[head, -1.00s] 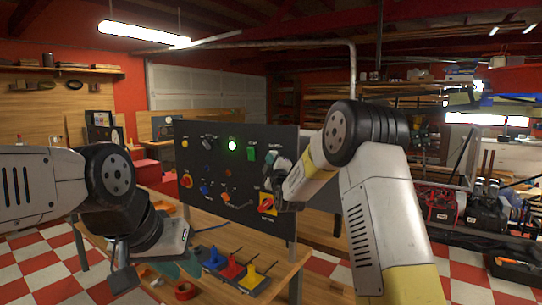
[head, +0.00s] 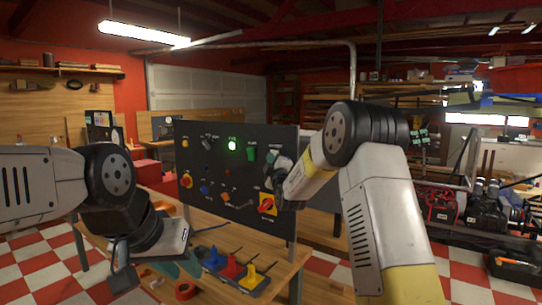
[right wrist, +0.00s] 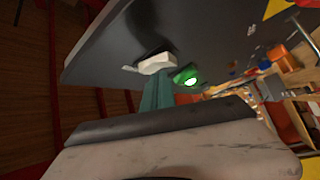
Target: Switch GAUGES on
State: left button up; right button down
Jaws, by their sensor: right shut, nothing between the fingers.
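A dark control panel (head: 222,207) stands upright on the wooden bench, with several switches, knobs and lamps. A green lamp (head: 232,146) glows at its top. I cannot read which control is labelled GAUGES. My right gripper (head: 274,170) is at the panel's upper right, partly hidden by its own arm. In the right wrist view its teal fingers (right wrist: 157,92) are shut and empty, with their tips at a white switch (right wrist: 155,63). I cannot tell whether they touch it. A green lit part (right wrist: 186,76) is beside that switch.
A red-and-yellow rotary switch (head: 267,204) is below my right gripper. Blue, red and yellow handled pieces (head: 231,268) stand on a base at the bench front. A red ring (head: 185,291) lies to their left. The checkered floor around the bench is mostly open.

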jog(key=shift+s+a+f, duration=0.3)
jog(key=shift+s+a, duration=0.1)
jog(key=shift+s, duration=0.15)
jog(key=s+a+f, duration=0.1)
jog(key=s, duration=0.1)
jog(key=s+a+f, duration=0.1)
jog(key=shift+s+a, duration=0.35)
dwell(0.3)
